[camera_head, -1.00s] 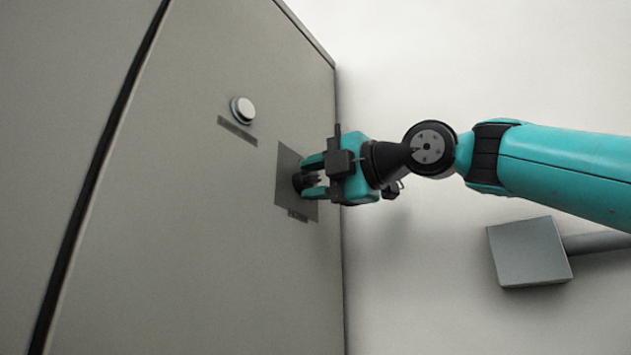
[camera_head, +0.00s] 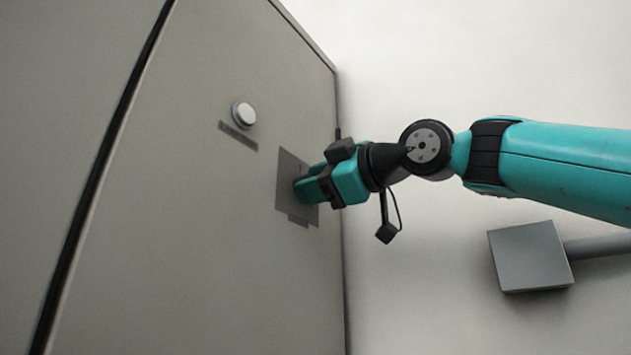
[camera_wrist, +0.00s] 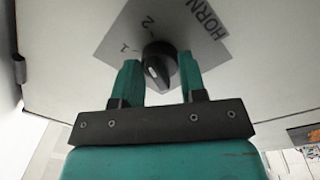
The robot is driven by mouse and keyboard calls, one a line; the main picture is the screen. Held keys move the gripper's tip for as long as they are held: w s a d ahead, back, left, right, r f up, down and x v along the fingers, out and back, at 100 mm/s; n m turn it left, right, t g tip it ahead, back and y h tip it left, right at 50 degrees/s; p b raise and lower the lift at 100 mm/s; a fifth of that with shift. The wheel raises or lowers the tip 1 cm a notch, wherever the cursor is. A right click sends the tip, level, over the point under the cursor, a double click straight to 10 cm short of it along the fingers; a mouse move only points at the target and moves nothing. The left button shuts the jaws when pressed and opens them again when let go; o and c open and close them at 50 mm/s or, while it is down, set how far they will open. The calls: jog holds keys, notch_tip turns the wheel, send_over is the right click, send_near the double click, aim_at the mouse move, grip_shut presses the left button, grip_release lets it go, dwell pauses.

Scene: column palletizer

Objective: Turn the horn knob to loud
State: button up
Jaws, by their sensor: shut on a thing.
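The horn knob (camera_wrist: 160,66) is round and black with a pale mark on its face. It sits on a grey label plate (camera_wrist: 205,50) printed "HORN", "1" and "2"; no word "loud" shows. My gripper (camera_head: 301,187) is at this plate (camera_head: 289,165) on the cabinet in the head view, where its fingers hide the knob. In the wrist view the two teal fingers of my gripper (camera_wrist: 159,68) are shut on the knob, one on each side. The knob's pale mark lies toward the gripper side; which number it selects I cannot tell.
A round white button (camera_head: 243,115) with a dark label strip (camera_head: 238,136) is up and left of the plate on the grey cabinet (camera_head: 190,230). A grey box (camera_head: 530,257) with a pipe stands out at the lower right, below my arm.

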jog(key=shift+m, duration=0.5)
jog(key=o, duration=0.9)
jog(key=shift+b+v, duration=1.95)
jog(key=shift+v, duration=6.75)
